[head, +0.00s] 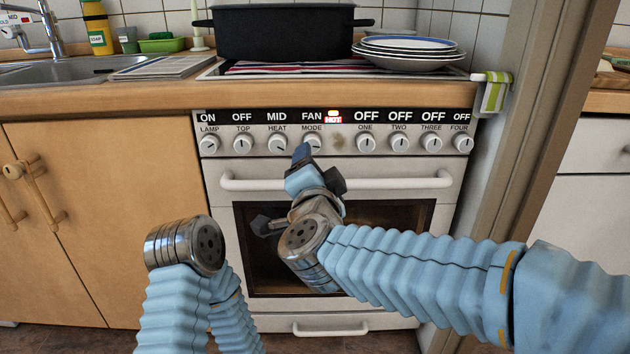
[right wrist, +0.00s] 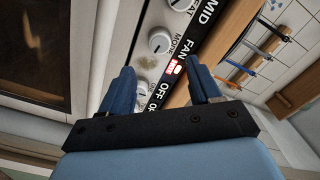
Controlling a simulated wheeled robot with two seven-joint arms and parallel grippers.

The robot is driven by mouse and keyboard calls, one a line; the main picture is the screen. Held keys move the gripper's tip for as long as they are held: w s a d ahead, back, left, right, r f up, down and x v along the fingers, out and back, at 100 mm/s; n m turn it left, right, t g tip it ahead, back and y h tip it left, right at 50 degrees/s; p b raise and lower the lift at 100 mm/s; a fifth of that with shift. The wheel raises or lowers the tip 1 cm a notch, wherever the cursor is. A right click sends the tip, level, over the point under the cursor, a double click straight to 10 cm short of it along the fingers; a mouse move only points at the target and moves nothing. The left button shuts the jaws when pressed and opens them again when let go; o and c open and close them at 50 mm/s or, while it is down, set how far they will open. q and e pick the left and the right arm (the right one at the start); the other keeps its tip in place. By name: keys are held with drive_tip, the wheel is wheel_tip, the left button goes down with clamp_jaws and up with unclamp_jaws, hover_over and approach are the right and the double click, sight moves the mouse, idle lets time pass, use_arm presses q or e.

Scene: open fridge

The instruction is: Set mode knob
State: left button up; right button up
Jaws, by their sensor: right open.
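The mode knob (head: 312,140) is a round light knob on the oven's control panel, with FAN above its MODE label. My right gripper (head: 302,155) is just in front of and below it in the head view, its fingertip overlapping the knob's lower left edge. In the right wrist view the mode knob (right wrist: 159,42) lies beyond the open fingers, and nothing is between them (right wrist: 160,82). I cannot tell whether a finger touches the knob. My left arm shows at lower left, but its gripper is not in view.
The heat knob (head: 277,143) and the ONE knob (head: 365,142) flank the mode knob. A red HOT light (head: 333,118) glows on the panel. The oven handle (head: 400,182) runs below the knobs. A black pot (head: 280,35) and stacked plates (head: 408,52) stand above.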

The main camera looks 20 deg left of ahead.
drive_tip(key=v, duration=0.4)
drive_tip(key=shift+s+d, duration=0.15)
drive_tip(key=shift+s, duration=0.2)
drive_tip(key=shift+f, duration=0.1)
